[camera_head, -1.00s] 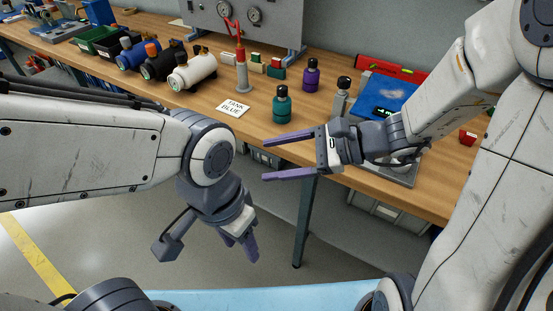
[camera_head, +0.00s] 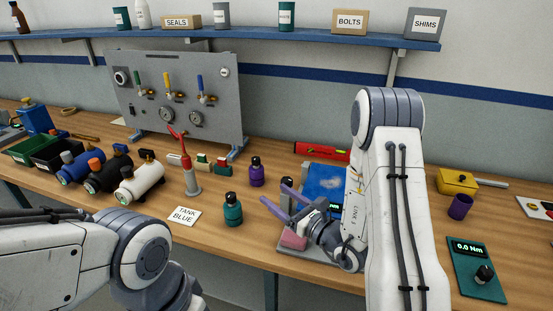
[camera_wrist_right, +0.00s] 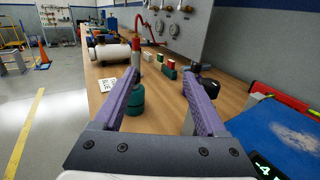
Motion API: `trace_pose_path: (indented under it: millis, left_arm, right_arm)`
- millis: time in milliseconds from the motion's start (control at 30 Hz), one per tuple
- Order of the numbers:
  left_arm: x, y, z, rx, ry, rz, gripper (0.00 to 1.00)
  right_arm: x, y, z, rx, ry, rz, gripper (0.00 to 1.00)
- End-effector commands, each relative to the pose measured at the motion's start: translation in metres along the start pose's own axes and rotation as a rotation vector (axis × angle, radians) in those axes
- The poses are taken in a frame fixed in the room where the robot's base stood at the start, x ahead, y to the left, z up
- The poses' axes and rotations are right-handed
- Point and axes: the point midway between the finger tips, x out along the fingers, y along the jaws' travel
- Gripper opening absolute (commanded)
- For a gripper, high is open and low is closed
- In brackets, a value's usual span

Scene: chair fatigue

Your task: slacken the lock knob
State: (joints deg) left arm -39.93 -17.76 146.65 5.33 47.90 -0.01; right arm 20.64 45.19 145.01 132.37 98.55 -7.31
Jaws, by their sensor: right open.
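My right gripper (camera_head: 274,193) is open over the bench, its purple fingers pointing left and away. In the right wrist view its fingers (camera_wrist_right: 160,82) are spread with nothing held between them. A black-topped grey post (camera_head: 287,182) stands close by the fingertips, partly covered by them; I cannot tell whether this is the lock knob. Another black knob (camera_head: 484,274) sits on a green tester reading 0.0 Nm at the right. My left arm comes in at the lower left, and its gripper is out of view.
A teal bottle (camera_head: 233,210) and a purple bottle (camera_head: 257,172) stand left of the right gripper. A blue-topped plate (camera_head: 325,180) lies behind it, with a red level (camera_head: 322,151) beyond. A white tank (camera_head: 140,182) and a gauge panel (camera_head: 180,95) stand at the left.

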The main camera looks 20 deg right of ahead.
Motion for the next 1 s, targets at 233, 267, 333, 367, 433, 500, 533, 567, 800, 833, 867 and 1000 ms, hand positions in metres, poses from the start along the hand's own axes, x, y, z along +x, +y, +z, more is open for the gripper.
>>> trace_pose_path:
  millis: [233, 267, 333, 367, 433, 500, 533, 567, 800, 833, 867, 1000]
  left_arm:
    - [-0.023, 0.002, -0.001, 0.0, -0.001, 0.0, 0.5]
    - [-0.024, 0.002, -0.001, 0.0, -0.001, 0.0, 0.5]
    - [-0.026, 0.002, -0.001, 0.0, -0.001, 0.0, 0.5]
    - [-0.027, 0.002, -0.001, 0.0, -0.001, 0.0, 0.5]
    - [-0.032, 0.002, -0.001, 0.0, -0.001, 0.0, 0.5]
    - [-0.037, 0.003, -0.002, 0.0, -0.001, 0.0, 0.5]
    - [-0.04, 0.003, -0.002, 0.0, -0.001, 0.0, 0.5]
    - [-0.042, 0.003, -0.002, 0.0, -0.001, 0.0, 0.5]
    - [-0.056, 0.004, -0.003, -0.001, -0.001, 0.0, 0.5]
    - [-0.057, 0.004, -0.003, -0.001, -0.001, 0.0, 0.5]
    - [-0.058, 0.004, -0.003, -0.001, -0.001, 0.0, 0.5]
    - [-0.06, 0.004, -0.003, -0.002, -0.001, 0.0, 0.5]
  right_arm:
    - [-0.027, -0.056, -0.017, -0.005, 0.027, -0.267, 0.74]
    - [-0.027, -0.057, -0.018, -0.007, 0.028, -0.274, 0.74]
    - [-0.022, -0.059, -0.018, -0.01, 0.027, -0.277, 0.74]
    - [-0.018, -0.059, -0.018, -0.011, 0.027, -0.275, 0.74]
    - [-0.007, -0.06, -0.017, -0.011, 0.026, -0.271, 0.74]
    - [0.005, -0.063, -0.017, -0.011, 0.025, -0.27, 0.74]
    - [0.011, -0.064, -0.017, -0.011, 0.026, -0.269, 0.74]
    - [0.017, -0.066, -0.017, -0.011, 0.025, -0.27, 0.74]
    - [0.057, -0.076, -0.019, -0.009, 0.026, -0.269, 0.74]
    - [0.061, -0.078, -0.019, -0.009, 0.026, -0.269, 0.74]
    - [0.064, -0.079, -0.02, -0.009, 0.027, -0.27, 0.74]
    - [0.073, -0.082, -0.021, -0.008, 0.026, -0.27, 0.74]
